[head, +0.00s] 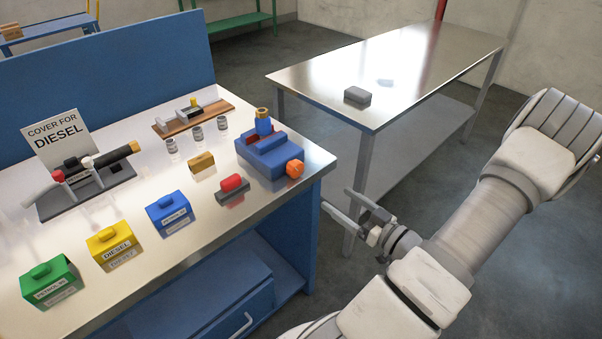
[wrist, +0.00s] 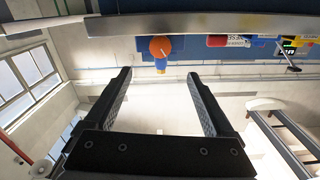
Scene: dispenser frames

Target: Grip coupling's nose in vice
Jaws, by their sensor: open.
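The blue vice (head: 272,157) with its orange knob (head: 294,168) sits at the right front corner of the bench. An upright blue piece with a brass-coloured top (head: 263,124) stands at the vice's back; it looks like the coupling. I cannot tell whether its nose is between the jaws. My gripper (head: 336,198) is open and empty, off the bench's right edge, in front of and below the vice. In the wrist view my gripper (wrist: 160,76) shows two spread fingers with nothing between them.
Green (head: 50,283), yellow (head: 110,245) and blue (head: 169,213) labelled boxes line the bench front. A red-topped piece (head: 233,184), a brass block (head: 201,162) and small jars (head: 197,133) lie near the vice. A steel table (head: 415,70) stands behind, holding a grey block (head: 357,95).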

